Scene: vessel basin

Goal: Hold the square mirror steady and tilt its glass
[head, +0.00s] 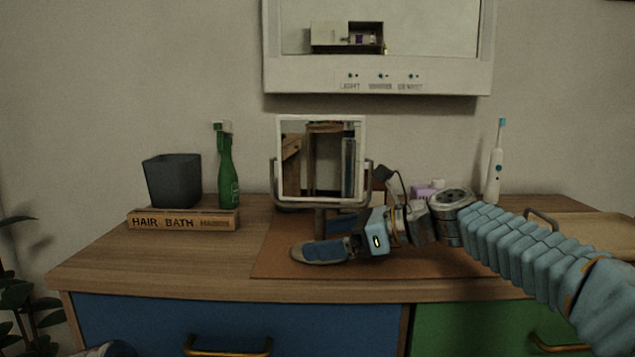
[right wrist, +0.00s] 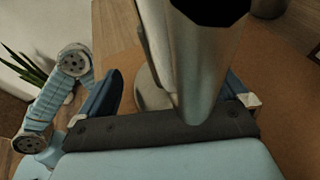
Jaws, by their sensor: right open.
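The square mirror (head: 322,158) stands upright in the middle of the cabinet top in the head view. Its pale frame sits in a grey U-shaped bracket (head: 276,190) on a short post (head: 319,222) over a round base (head: 300,254). My right gripper (head: 326,237) comes in low from the right, below the glass. It is open, with one blue finger on each side of the post; whether either touches it I cannot tell. In the right wrist view the grey metal post (right wrist: 200,75) stands between the parted fingers. My left gripper does not show.
An electric toothbrush (head: 495,170) stands at back right, near a wooden tray (head: 585,232). A brown mat (head: 275,262) lies under the stand. A wall cabinet (head: 380,75) hangs above.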

